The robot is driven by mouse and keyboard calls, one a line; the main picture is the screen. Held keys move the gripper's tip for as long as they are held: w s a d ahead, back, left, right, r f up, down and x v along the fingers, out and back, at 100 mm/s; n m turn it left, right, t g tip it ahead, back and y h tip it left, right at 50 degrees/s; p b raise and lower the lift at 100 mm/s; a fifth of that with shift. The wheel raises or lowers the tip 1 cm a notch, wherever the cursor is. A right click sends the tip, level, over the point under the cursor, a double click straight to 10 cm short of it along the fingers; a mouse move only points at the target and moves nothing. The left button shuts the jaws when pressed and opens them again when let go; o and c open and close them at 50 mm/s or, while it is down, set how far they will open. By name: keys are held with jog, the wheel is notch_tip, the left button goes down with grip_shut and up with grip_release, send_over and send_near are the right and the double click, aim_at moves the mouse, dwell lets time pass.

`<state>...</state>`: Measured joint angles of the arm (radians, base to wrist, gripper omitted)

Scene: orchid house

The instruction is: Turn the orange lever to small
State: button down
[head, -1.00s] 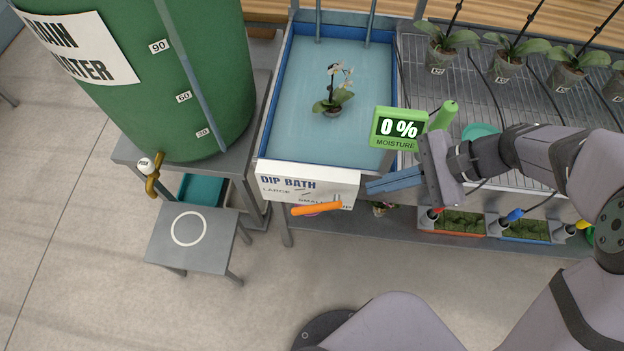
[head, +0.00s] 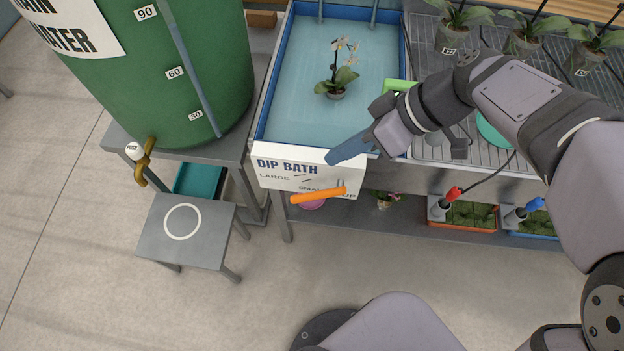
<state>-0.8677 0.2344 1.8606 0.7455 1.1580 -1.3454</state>
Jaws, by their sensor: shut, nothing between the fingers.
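The orange lever (head: 318,196) is on the front of the white dip bath panel (head: 268,180). It lies close to level, its right end at a pivot near the panel's lower right and its free end to the left.
The blue-rimmed bath (head: 273,75) behind the panel holds water and a potted white orchid (head: 336,82). A green rain water tank (head: 190,60) with a brass tap (head: 149,155) stands at left, beside a grey stool (head: 184,250). Floor before the panel is open.

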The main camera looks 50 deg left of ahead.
jog(key=n, duration=0.2)
jog(key=s+f+n+b, duration=0.1)
jog(key=shift+a+n, duration=0.3)
jog(key=shift+a, duration=0.1)
jog(key=s+f, duration=0.1)
jog(key=f, duration=0.2)
jog(key=s+a+f+p, duration=0.1)
jog(key=f, duration=0.2)
jog(key=s+a+f+p, duration=0.1)
jog(key=s+f, duration=0.1)
jog(key=f, duration=0.1)
jog(key=shift+a+f, duration=0.2)
jog(key=shift+f, duration=0.2)
jog(key=shift+w+d+f, duration=0.25)
jog(key=shift+d+f, duration=0.1)
jog(key=shift+f, duration=0.2)
